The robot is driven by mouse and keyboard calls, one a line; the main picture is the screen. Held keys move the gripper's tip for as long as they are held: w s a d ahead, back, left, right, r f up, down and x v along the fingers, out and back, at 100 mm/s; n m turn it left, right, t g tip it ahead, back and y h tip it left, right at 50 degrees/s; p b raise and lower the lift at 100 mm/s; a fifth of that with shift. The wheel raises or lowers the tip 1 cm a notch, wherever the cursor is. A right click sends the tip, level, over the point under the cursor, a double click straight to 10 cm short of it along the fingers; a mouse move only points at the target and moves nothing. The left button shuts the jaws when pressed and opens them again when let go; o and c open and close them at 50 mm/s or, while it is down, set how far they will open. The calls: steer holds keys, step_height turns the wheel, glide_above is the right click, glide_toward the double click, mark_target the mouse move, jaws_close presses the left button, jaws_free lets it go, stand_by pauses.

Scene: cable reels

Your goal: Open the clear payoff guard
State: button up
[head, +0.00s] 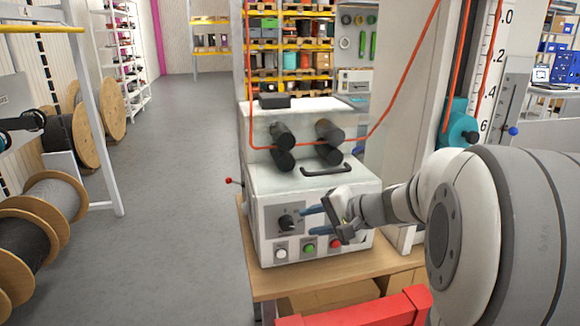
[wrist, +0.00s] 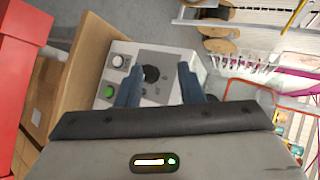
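The payoff machine (head: 262,195) is a pale box on a wooden bench. A black bar handle (head: 327,169) is on it below several black rollers (head: 329,131). I cannot clearly make out the clear guard's edges around the rollers. My gripper (head: 302,222) is open and empty in front of the control panel, lower than the handle. Its two blue fingers point at the black rotary knob (head: 287,222). In the wrist view the knob (wrist: 151,74) shows between the fingers of my gripper (wrist: 160,67); whether they touch it, I cannot tell.
White, green (head: 309,249) and red (head: 335,243) buttons sit below the knob. An orange cable (head: 300,147) runs past the rollers. A red lever (head: 229,181) sticks out at the machine's left. A red object (head: 365,312) is in front.

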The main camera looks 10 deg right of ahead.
mark_target(331, 173)
steer(key=w+d+r+m+t+h+p, duration=0.1)
steer(key=w+d+r+m+t, duration=0.1)
steer(key=w+d+r+t, duration=0.3)
steer(key=w+d+m+t, duration=0.1)
steer(key=w+d+m, duration=0.15)
steer(key=d, duration=0.45)
steer(key=shift+m, duration=0.25)
steer(key=p+x, duration=0.2)
steer(key=x, duration=0.5)
steer(key=shift+w+d, duration=0.1)
steer(key=shift+w, duration=0.15)
steer(key=shift+c, duration=0.2)
jaws_close()
